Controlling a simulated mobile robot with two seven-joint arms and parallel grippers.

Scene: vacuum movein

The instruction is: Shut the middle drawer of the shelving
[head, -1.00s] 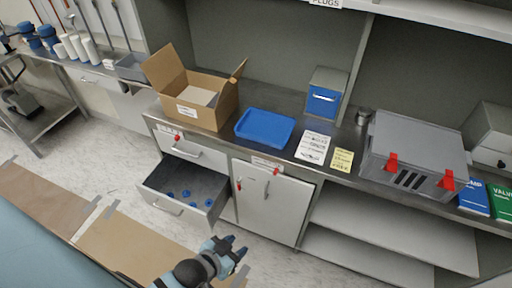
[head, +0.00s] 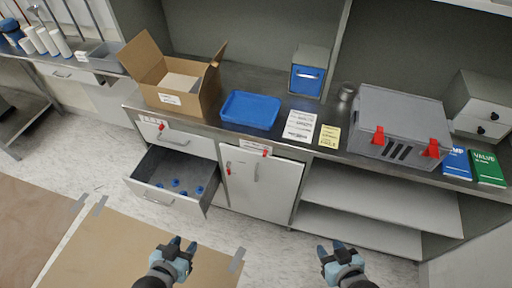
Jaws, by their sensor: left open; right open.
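The middle drawer (head: 160,200) of the shelving (head: 262,187) is pulled open at the left, under a closed upper drawer (head: 177,138). Several small blue items (head: 180,186) lie inside it. My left gripper (head: 184,245) is open and empty, in front of and below the drawer, apart from it. My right gripper (head: 328,248) is open and empty, further right, in front of the lower open shelves.
A cabinet door (head: 262,188) is closed right of the drawer. On the counter stand an open cardboard box (head: 178,95), a blue tray (head: 250,110), a small blue-fronted bin (head: 308,72) and a grey case (head: 398,125). The floor before the shelving has brown sheets (head: 120,250).

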